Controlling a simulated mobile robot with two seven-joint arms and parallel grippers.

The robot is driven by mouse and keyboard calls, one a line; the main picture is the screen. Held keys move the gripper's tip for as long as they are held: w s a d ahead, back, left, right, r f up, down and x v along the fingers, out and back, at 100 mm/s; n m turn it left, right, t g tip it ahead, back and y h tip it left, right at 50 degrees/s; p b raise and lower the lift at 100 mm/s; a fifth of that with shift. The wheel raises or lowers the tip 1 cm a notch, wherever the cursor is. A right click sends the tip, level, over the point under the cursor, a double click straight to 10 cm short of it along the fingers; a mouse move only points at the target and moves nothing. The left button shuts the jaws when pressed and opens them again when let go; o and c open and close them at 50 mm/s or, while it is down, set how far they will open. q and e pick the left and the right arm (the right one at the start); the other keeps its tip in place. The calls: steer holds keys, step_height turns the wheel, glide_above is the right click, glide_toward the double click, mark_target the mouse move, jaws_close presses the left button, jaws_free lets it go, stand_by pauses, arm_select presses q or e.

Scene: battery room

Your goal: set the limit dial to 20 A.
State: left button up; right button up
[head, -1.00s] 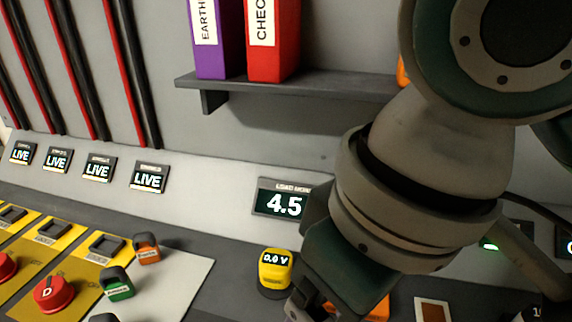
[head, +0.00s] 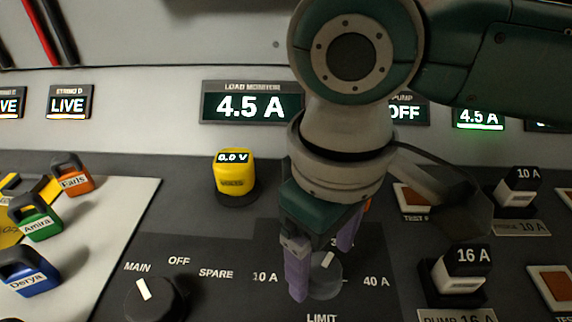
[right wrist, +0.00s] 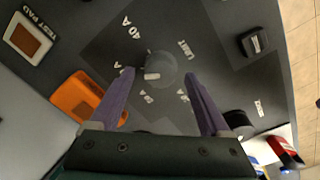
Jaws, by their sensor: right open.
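The limit dial (head: 326,280) is a dark round knob on the dark panel, with a white pointer mark. In the head view its mark leans up and slightly right, toward a partly hidden label starting with 3. The 10 A label is at its left, 40 A at its right and LIMIT below. I cannot read a 20 A label there. My right gripper (head: 322,272) is open, its purple fingers either side of the dial, partly covering it. In the right wrist view the dial (right wrist: 163,68) lies between and just beyond the fingertips (right wrist: 158,75); contact cannot be told.
A second knob (head: 156,300) with MAIN, OFF and SPARE labels is at the left. A yellow meter (head: 234,175) reads 0.0 V behind. The load monitor (head: 252,103) reads 4.5 A. A 16 A block (head: 458,272) stands at the right. An orange object (right wrist: 82,96) lies beside the gripper.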

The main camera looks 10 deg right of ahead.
steer(key=shift+f, duration=0.45)
steer(key=shift+c, duration=0.4)
jaws_close()
